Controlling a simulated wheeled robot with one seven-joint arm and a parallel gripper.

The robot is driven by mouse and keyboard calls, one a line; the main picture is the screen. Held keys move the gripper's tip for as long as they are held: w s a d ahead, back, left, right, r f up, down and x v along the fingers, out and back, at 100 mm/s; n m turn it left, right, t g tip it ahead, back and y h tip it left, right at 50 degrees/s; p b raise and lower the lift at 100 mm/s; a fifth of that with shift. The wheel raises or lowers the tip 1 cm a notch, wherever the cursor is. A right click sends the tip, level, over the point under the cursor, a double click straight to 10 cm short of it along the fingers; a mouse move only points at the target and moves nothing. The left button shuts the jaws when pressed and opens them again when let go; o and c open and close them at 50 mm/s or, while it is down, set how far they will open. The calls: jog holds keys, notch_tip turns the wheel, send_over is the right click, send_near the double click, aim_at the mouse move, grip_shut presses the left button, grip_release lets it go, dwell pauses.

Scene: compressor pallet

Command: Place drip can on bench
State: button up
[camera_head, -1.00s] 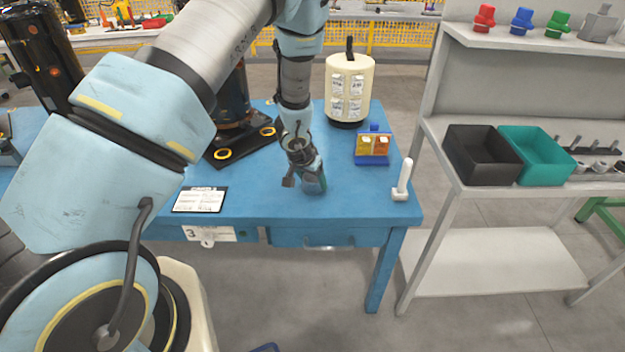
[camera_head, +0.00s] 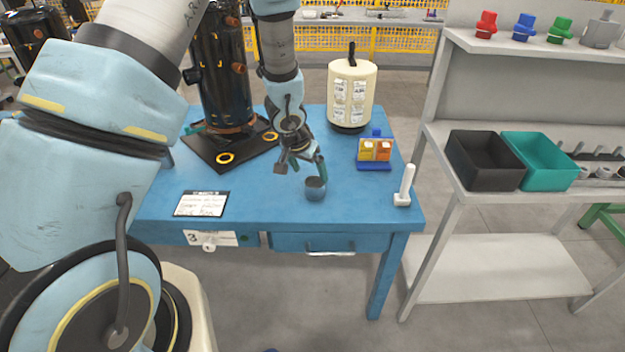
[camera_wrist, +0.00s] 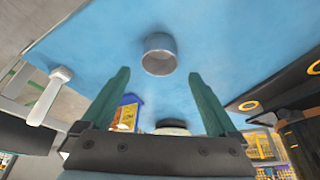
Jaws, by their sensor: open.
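My gripper (camera_head: 301,163) is open and empty, just above and behind the can in the head view. In the wrist view its two green fingers (camera_wrist: 156,85) are wide apart with nothing between them. The can looks clear of both fingers.
A black compressor (camera_head: 222,85) on a dark plate stands at the bench's left. A cream cylinder (camera_head: 352,95), a blue holder with orange packs (camera_head: 375,151) and a white upright handle (camera_head: 405,185) stand to the right. A label card (camera_head: 201,204) lies front left. Shelving (camera_head: 490,240) stands right.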

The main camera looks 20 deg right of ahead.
jog(key=shift+v, duration=2.2)
